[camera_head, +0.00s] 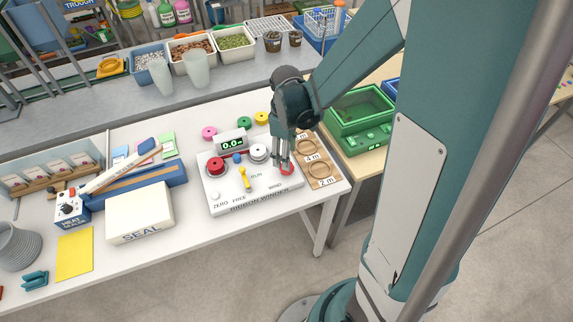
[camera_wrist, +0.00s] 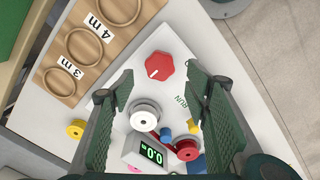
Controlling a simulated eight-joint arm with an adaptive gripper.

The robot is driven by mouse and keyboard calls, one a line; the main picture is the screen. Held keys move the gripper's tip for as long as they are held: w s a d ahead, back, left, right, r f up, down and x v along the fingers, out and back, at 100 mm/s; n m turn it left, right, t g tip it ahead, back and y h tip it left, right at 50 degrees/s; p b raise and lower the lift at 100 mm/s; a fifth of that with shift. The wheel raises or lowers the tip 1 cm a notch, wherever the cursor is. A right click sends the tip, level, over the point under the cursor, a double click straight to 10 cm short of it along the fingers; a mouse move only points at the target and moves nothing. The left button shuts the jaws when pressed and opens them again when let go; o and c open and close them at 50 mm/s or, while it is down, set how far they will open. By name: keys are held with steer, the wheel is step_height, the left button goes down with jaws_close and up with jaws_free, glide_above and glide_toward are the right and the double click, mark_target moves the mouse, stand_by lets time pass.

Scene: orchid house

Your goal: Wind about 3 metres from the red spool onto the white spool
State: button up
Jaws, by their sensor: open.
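The white ribbon winder (camera_head: 222,199) sits on the white table. Its red spool (camera_head: 216,166) is at left and its white spool (camera_head: 258,152) at right; the wrist view shows the red spool (camera_wrist: 187,150) and white spool (camera_wrist: 143,112) with red ribbon between them. The display (camera_head: 232,143) reads 0.0. A yellow lever (camera_head: 244,176) stands on the panel's front half. A red knob (camera_wrist: 159,66) with a white mark is at the winder's right end. My gripper (camera_head: 285,167) is open, pointing down over the knob, its fingers apart on either side of it in the wrist view.
A wooden board (camera_head: 327,171) with rings and metre labels lies right of the winder. Pink, green and yellow small spools (camera_head: 262,118) lie behind it. A white SEAL box (camera_head: 139,212) and blue heat sealer (camera_head: 70,208) stand left. A green crate (camera_head: 360,115) is at right.

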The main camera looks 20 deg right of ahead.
steer(key=shift+f, duration=3.15)
steer(key=c, duration=0.9)
